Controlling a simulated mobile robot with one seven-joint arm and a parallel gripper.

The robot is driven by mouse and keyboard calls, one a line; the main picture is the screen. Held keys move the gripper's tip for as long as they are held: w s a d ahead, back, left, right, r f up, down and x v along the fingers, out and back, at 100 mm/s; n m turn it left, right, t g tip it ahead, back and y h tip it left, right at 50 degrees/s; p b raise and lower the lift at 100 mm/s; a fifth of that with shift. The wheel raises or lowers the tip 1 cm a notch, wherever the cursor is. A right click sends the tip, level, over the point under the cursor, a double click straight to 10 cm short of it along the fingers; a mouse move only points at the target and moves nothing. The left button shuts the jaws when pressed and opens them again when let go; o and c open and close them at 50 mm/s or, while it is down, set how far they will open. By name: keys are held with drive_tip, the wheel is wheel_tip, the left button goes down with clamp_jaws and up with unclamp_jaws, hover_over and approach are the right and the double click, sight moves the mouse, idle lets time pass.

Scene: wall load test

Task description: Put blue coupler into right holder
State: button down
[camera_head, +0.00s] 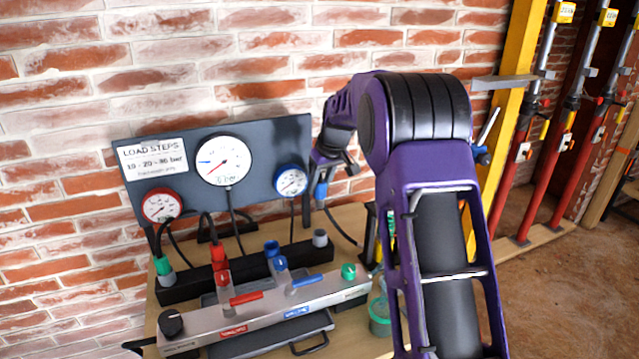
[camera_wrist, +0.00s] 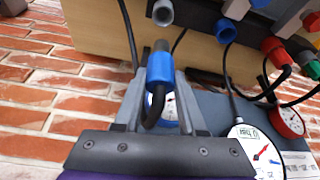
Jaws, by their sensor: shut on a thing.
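The blue coupler (camera_head: 321,191) is in my gripper (camera_head: 325,168), at the right end of the gauge panel and above the bench. In the wrist view, my gripper (camera_wrist: 160,90) is shut on the coupler's blue body (camera_wrist: 160,68). The coupler's metal tip points toward the black rack (camera_wrist: 190,14), and a black hose curves back from it. The grey right holder (camera_head: 320,238) stands at the right end of the rack. It also shows in the wrist view (camera_wrist: 163,12), ahead of the coupler and apart from it. An empty blue holder (camera_head: 271,248) is left of it.
The gauge panel (camera_head: 250,165) stands behind the rack, with hoses hanging below its gauges. A green coupler (camera_head: 163,266) and a red coupler (camera_head: 219,255) stand at the left. A valve manifold (camera_head: 265,312) lies in front. A green cup (camera_head: 380,318) is at the right.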

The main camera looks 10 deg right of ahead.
sight(322, 206)
drive_tip(key=shift+f+b, duration=1.75)
drive_tip(key=shift+f, duration=1.25)
drive_tip(key=shift+f, duration=0.15)
drive_tip(key=shift+f+b, duration=0.55)
drive_tip(key=shift+f, duration=0.15)
drive_tip(key=shift+f, duration=0.15)
drive_tip(key=shift+f+b, duration=0.3)
drive_tip(key=shift+f, duration=0.2)
drive_tip(key=shift+f, duration=0.25)
drive_tip(key=shift+f+b, duration=0.35)
drive_tip(key=shift+b, duration=0.05)
drive_tip(key=shift+f, duration=0.2)
drive_tip(key=shift+f+b, duration=0.4)
drive_tip(key=shift+f, duration=0.1)
